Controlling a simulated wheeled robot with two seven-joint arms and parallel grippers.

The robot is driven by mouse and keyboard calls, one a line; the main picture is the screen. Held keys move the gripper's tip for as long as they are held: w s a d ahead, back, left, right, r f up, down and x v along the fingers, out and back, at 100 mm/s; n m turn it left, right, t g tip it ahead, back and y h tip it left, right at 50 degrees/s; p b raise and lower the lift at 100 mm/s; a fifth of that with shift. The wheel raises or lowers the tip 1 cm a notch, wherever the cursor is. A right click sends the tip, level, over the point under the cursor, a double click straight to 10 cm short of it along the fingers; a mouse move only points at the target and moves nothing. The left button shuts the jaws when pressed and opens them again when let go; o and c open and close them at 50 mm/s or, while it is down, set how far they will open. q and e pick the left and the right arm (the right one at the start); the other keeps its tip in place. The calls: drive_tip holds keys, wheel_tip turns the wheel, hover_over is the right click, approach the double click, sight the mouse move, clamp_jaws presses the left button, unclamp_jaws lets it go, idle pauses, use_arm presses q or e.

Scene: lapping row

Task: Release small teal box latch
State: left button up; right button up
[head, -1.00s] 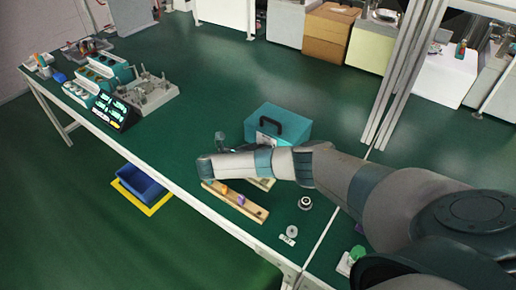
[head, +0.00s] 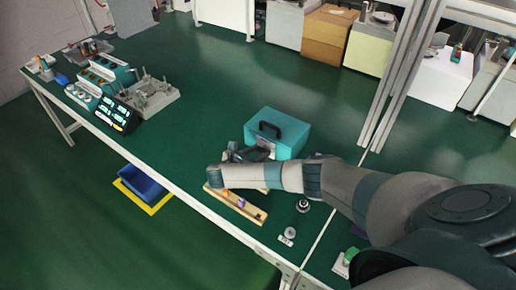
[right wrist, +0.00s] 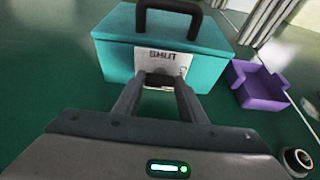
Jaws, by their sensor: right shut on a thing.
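The small teal box (head: 288,134) stands on the green bench top with its lid down and a black handle (head: 270,129) on top. In the right wrist view the box (right wrist: 116,50) fills the upper middle, and its white front plate (right wrist: 150,60) reads "SHUT". My right gripper (right wrist: 160,84) is at the lower part of this plate, its fingers shut on the latch; the fingertips mostly hide the latch. In the head view my right gripper (head: 242,153) is at the box's front, left of my right forearm. My left gripper is not in view.
A purple tray (right wrist: 258,86) stands right of the box. A wooden strip (head: 250,210) with small coloured blocks, a dark round part (head: 303,206) and a grey disc (head: 290,232) lie near the front edge. A metal fixture (head: 150,97) is further left; bench between is clear.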

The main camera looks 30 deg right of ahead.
drive_tip(key=o, duration=0.8)
drive_tip(key=b+v, duration=0.1)
drive_tip(key=v, duration=0.9)
drive_tip(key=shift+a+f+b, duration=0.1)
drive_tip(key=shift+a+b, duration=0.15)
drive_tip(key=shift+b, duration=0.15)
drive_tip(key=p+v, duration=0.3)
drive_tip(key=v, duration=0.4)
drive_tip(key=shift+s+d+p, duration=0.1)
drive_tip(key=shift+d+p, duration=0.05)
drive_tip(key=shift+p, duration=0.2)
